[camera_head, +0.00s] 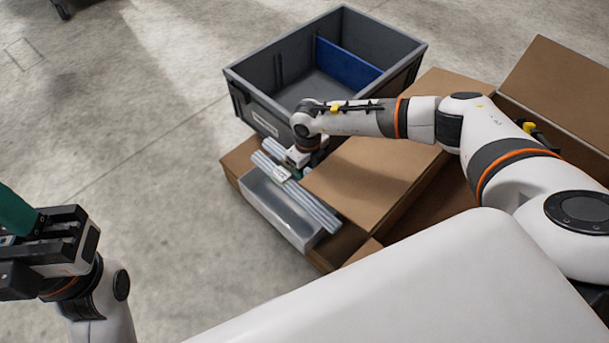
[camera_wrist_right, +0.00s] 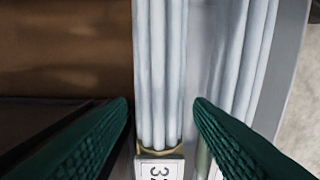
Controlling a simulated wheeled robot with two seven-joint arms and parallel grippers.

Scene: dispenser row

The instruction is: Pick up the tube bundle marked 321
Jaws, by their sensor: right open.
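A bundle of pale grey tubes (camera_wrist_right: 160,70) runs lengthwise in the right wrist view, with a band and a white label (camera_wrist_right: 160,170) at its lower end. The label shows "32"; the rest is cut off by the frame edge. My right gripper (camera_wrist_right: 160,103) is open, its green ridged fingers on either side of the bundle, with visible gaps. In the head view the right gripper (camera_head: 297,170) is over the tubes (camera_head: 315,205) at a clear-walled bin (camera_head: 268,207). My left gripper (camera_head: 20,222) is at the left edge, partly cut off; its opening is unclear.
A second group of tubes (camera_wrist_right: 236,70) lies just right of the bundle. A grey crate (camera_head: 255,108) with a blue divider (camera_head: 345,62) stands behind the bin. Brown boxes (camera_head: 375,185) lie to the right, under my right arm. The floor at left is clear.

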